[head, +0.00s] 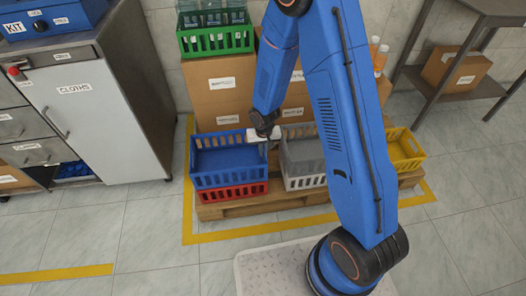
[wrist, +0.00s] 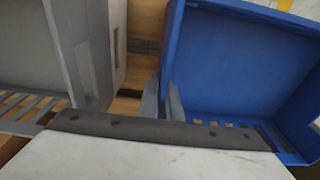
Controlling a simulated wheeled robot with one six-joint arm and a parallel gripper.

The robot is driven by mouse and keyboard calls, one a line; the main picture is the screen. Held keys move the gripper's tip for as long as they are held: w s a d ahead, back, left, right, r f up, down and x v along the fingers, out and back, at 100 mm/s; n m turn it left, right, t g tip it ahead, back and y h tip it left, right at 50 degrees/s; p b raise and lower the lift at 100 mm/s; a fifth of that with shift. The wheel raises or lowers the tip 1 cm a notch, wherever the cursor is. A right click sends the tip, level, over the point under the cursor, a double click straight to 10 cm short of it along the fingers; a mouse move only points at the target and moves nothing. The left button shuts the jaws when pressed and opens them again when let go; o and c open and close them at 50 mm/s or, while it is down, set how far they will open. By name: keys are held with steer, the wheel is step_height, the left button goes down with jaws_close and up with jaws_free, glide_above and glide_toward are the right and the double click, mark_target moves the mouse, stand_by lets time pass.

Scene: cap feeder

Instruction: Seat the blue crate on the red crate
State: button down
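The blue crate (head: 229,177) is directly above the red crate (head: 233,193) in the head view, roughly lined up with it. I cannot tell whether it bears fully on the red rim. My gripper (head: 264,136) is at the blue crate's right wall. In the wrist view the blue crate (wrist: 245,65) is empty. The two fingers of my gripper (wrist: 162,103) are close together, one on each side of its wall, and look shut on it. The red crate is mostly hidden under the blue one.
A grey crate (head: 304,168) stands close on the right, with a narrow gap in the wrist view. A yellow crate (head: 405,150) is farther right. All stand on a wooden pallet (head: 222,211). Cardboard boxes (head: 219,92) with a green crate (head: 217,42) rise behind. A cabinet (head: 105,115) is left.

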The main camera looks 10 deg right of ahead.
steer(key=shift+f, duration=0.25)
stand_by(0.4)
steer(key=c, duration=1.9)
jaws_free()
step_height(320, 180, up, 17)
steer(key=s, duration=0.2)
steer(key=shift+r, duration=0.15)
